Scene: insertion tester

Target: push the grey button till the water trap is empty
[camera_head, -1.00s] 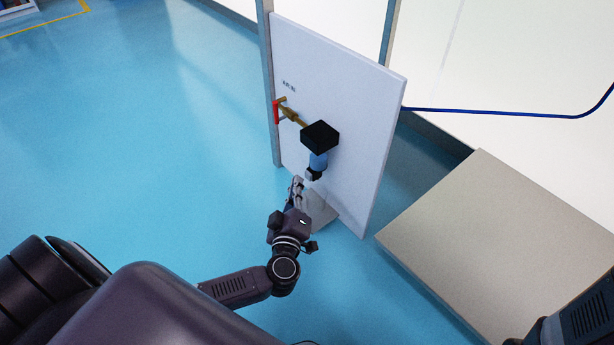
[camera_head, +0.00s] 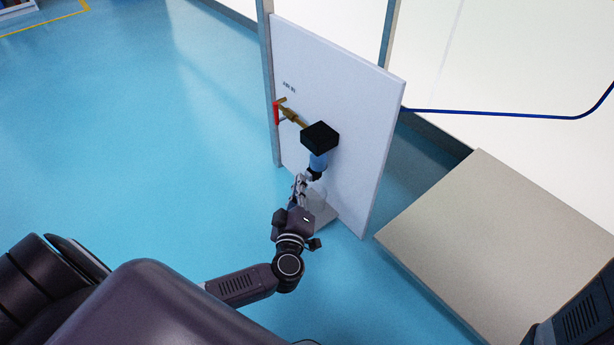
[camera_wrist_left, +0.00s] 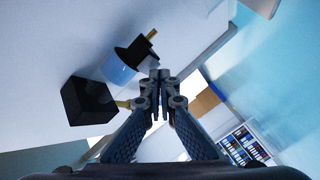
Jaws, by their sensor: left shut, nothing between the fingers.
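The water trap's blue bowl (camera_head: 318,161) hangs under a black block (camera_head: 320,137) on the upright white panel, with a black cap (camera_head: 314,174) at its lower end. In the left wrist view, the bowl (camera_wrist_left: 118,70) and black cap (camera_wrist_left: 133,52) are just left of the fingertips. My left gripper (camera_head: 302,180) is shut and empty, with its tips close beside the cap; I cannot tell whether they touch. The tips also show in the wrist view (camera_wrist_left: 160,77). I cannot make out the grey button clearly near the fingertips, nor the water level.
A brass valve (camera_head: 291,115) with a red handle (camera_head: 277,112) sits on the panel (camera_head: 345,95). A clear container (camera_head: 322,210) stands low by the panel, partly behind my gripper. A beige box-like surface (camera_head: 510,240) is at right. Open blue floor lies at left.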

